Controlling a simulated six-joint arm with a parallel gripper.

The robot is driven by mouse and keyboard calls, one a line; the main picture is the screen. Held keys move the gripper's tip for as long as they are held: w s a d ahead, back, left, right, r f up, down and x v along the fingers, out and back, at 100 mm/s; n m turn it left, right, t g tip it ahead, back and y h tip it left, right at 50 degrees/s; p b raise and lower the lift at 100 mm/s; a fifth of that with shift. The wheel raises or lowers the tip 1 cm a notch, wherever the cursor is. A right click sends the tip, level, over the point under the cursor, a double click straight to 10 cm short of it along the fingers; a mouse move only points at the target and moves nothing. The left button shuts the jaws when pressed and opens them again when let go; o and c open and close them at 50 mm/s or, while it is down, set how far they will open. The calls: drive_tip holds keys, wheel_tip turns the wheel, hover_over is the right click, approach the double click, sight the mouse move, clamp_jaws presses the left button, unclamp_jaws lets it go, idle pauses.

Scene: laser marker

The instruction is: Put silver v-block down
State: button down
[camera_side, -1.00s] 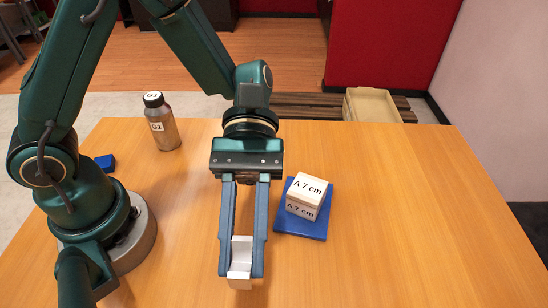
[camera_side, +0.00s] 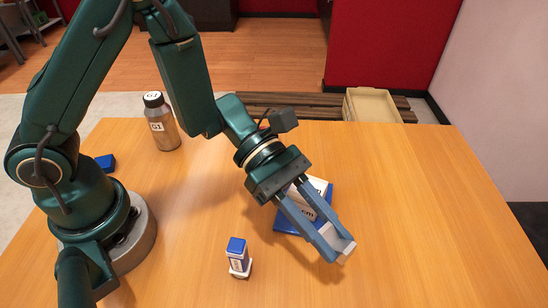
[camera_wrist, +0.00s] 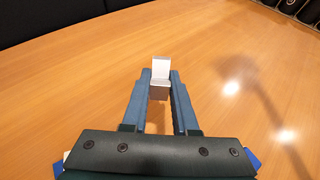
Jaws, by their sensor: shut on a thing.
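The silver v-block (camera_side: 343,248) is between the fingertips of my gripper (camera_side: 335,249). My gripper is shut on it and tilted, with the fingers pointing down and to the right in the side view. In the wrist view the v-block (camera_wrist: 160,76) sits at the tips of the two blue fingers (camera_wrist: 160,84), with its notch showing. The v-block appears to be above the bare wooden table (camera_side: 430,220), in front of the blue plate; whether it touches the table I cannot tell.
A box marked "A 7 cm" (camera_side: 318,187) stands on a blue plate (camera_side: 288,222), partly behind my fingers. A small blue-topped block (camera_side: 238,257) stands near the front. A bottle marked G1 (camera_side: 162,122) and a blue block (camera_side: 105,162) are further left. The table's right side is clear.

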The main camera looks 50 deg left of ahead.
hover_over(330, 294)
wheel_tip(330, 294, down, 3)
drive_tip(key=shift+r, duration=0.1)
drive_tip(key=shift+f, duration=2)
drive_tip(key=shift+f, duration=0.1)
drive_tip(key=c, duration=0.7)
unclamp_jaws()
